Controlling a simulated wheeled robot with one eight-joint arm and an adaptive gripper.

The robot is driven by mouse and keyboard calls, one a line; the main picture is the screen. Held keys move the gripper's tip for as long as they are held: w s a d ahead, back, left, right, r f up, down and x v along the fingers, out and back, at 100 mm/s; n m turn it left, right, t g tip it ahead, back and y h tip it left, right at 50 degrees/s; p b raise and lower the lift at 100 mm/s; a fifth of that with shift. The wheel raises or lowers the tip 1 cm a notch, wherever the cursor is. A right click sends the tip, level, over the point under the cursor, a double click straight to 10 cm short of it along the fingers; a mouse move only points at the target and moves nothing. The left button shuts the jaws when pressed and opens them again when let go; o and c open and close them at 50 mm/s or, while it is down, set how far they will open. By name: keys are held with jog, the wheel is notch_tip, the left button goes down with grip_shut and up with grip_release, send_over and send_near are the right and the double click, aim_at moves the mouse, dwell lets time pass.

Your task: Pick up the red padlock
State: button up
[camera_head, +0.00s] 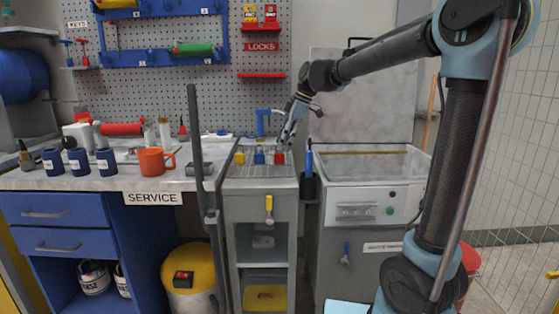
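The red padlock (279,158) stands at the right end of a short row on top of a narrow grey cabinet. A blue padlock (259,158) and a yellow padlock (239,158) stand to its left. My gripper (286,143) points down just above and slightly right of the red padlock. Its fingers look close together, but they are too small to tell whether they are open or shut. I cannot tell whether they touch the padlock.
A blue tool (263,122) stands behind the padlocks. A dark upright post (195,130) rises left of the cabinet. A grey-white basin unit (365,165) is on the right. The bench on the left holds an orange mug (152,161) and several containers.

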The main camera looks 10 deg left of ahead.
aim_at(279, 154)
jog(key=shift+x, duration=2.85)
grip_shut()
